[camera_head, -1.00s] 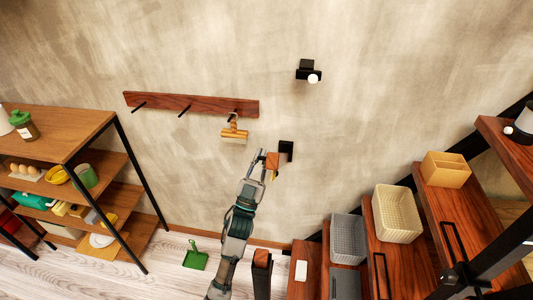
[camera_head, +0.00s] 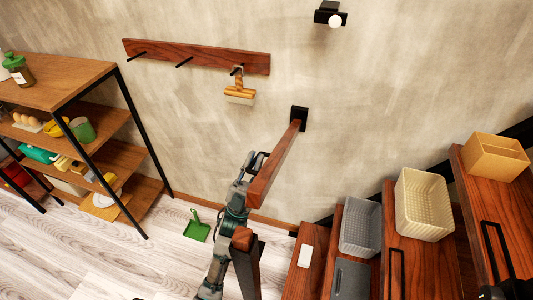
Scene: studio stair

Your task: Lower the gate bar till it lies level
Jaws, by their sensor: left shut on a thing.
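The gate bar (camera_head: 277,162) is a reddish-brown wooden beam. It runs from a black wall bracket (camera_head: 299,113) out towards me, and its free end shows short of the post in the picture. The wooden post (camera_head: 246,268) stands in front at the lower middle, with a gap in the picture between its top and the bar's end. Whether the bar is fully level I cannot tell. My left gripper (camera_head: 257,163) is at the bar's left side, shut on it; the bar partly hides the fingers.
Wooden stairs with a grey basket (camera_head: 361,228), a cream basket (camera_head: 423,204) and a tan box (camera_head: 495,155) rise on the right. A shelf (camera_head: 60,78) stands left. A brush (camera_head: 239,92) hangs from the peg rail (camera_head: 195,55). A green dustpan (camera_head: 197,228) lies on the floor.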

